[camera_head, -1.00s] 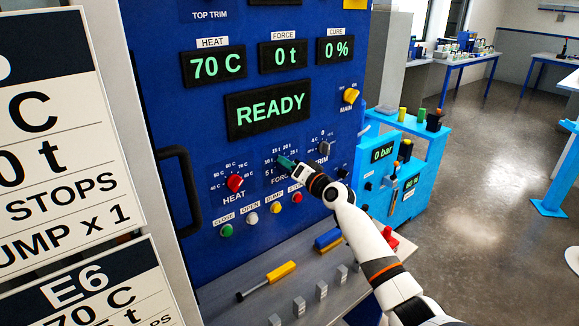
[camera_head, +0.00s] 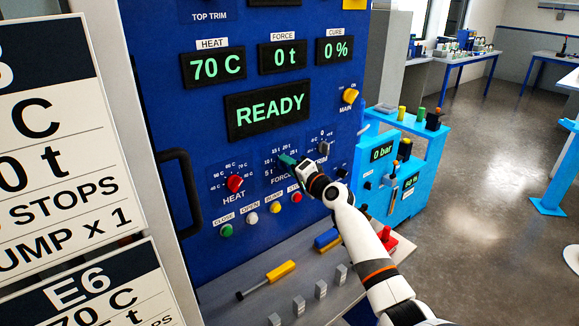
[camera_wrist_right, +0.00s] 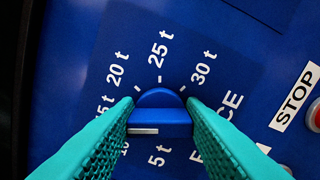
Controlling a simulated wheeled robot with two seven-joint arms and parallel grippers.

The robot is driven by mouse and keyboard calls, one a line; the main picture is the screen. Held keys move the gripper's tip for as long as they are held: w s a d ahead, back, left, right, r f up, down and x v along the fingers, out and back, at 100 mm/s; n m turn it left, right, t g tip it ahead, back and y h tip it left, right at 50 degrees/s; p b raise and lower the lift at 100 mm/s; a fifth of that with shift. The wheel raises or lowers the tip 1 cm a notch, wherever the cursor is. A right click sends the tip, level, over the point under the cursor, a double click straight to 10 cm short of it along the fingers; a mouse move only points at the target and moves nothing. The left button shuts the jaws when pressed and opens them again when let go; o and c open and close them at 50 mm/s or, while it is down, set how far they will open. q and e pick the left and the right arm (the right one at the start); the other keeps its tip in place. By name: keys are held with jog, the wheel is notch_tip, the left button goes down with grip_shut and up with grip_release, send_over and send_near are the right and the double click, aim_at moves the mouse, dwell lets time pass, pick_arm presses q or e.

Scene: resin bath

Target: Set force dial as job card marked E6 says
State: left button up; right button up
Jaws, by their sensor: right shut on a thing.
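In the head view the right gripper (camera_head: 288,162) covers the dial. The E6 job card (camera_head: 85,290) stands lower left; it shows 70 C and its lower lines are cut off. The force display (camera_head: 283,56) reads 0 t.
The red heat knob (camera_head: 235,183) and several coloured buttons sit beside the force dial. A grey trim knob (camera_head: 323,149) is to its right. Another job card (camera_head: 60,150) stands above E6. A yellow-handled tool (camera_head: 280,271) lies on the shelf below. The heat display reads 70 C.

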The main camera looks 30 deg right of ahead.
jog(key=shift+f, duration=0.1)
jog(key=o, duration=1)
jog(key=s, duration=0.4)
jog(key=s+b, duration=0.1)
jog(key=s, duration=0.3)
jog(key=s+d, duration=0.1)
jog(key=s, duration=0.3)
